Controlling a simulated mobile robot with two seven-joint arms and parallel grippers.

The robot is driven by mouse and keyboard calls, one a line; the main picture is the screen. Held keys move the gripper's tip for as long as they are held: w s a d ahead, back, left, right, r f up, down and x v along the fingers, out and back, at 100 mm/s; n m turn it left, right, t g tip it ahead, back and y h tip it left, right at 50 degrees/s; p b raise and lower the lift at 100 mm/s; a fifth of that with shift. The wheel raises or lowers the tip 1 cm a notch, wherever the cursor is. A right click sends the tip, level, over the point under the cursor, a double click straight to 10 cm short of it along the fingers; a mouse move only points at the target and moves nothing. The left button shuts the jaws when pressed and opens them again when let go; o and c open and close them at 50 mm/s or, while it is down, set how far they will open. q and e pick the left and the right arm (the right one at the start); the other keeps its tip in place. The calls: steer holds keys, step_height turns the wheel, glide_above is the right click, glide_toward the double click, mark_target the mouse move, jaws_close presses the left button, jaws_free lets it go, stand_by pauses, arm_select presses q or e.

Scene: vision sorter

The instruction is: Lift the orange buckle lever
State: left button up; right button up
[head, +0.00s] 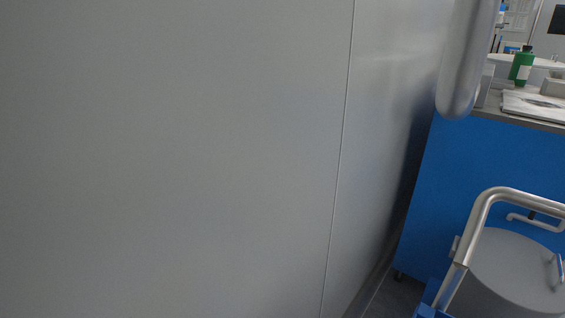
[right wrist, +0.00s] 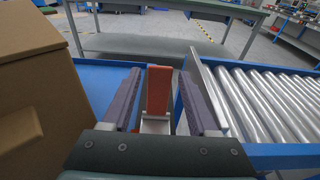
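The orange buckle lever (right wrist: 158,90) stands upright near the middle of the right wrist view, above a pale metal bracket (right wrist: 155,124). My right gripper (right wrist: 160,98) is open, with one dark padded finger to the left of the lever and the other to its right. Gaps show between the lever and both fingers, so I see no grip on it. How far the fingertips reach around the lever is hard to tell. The head view shows neither the lever nor either gripper. My left gripper is out of view.
In the right wrist view, a cardboard box (right wrist: 40,85) stands close on the left and a roller conveyor (right wrist: 265,105) runs on the right. A grey-topped table (right wrist: 225,8) is behind. In the head view, a large grey panel (head: 170,160) fills the left, beside a blue cabinet (head: 440,180).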

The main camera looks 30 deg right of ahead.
steer(key=shift+o, duration=0.6)
steer(key=shift+r, duration=0.1)
step_height(320, 180, up, 20)
steer(key=p, duration=2)
steer(key=shift+a, duration=0.1)
